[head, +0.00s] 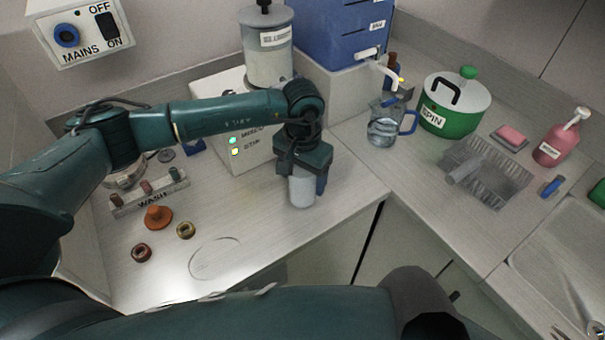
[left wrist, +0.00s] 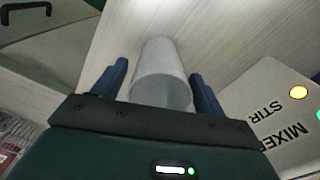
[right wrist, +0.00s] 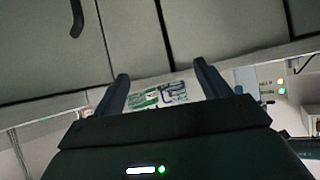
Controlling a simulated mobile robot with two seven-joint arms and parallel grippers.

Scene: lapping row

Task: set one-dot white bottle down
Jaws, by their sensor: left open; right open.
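The white bottle (head: 301,188) stands upright on the counter, in front of the mixer box. Its dot mark does not show in these views. My left gripper (head: 303,176) is above and around it, with its fingers apart. In the left wrist view the bottle (left wrist: 161,75) lies between the two open fingers (left wrist: 160,90), with a gap on each side. My right gripper (right wrist: 162,85) is open and empty, facing cabinet fronts.
The mixer box (head: 240,140) stands close behind the bottle. The WASH rack (head: 150,192), an orange stopper (head: 158,217) and two small rings lie at left. A glass jug (head: 383,130) and green SPIN pot (head: 455,105) stand right. The counter's front edge is near.

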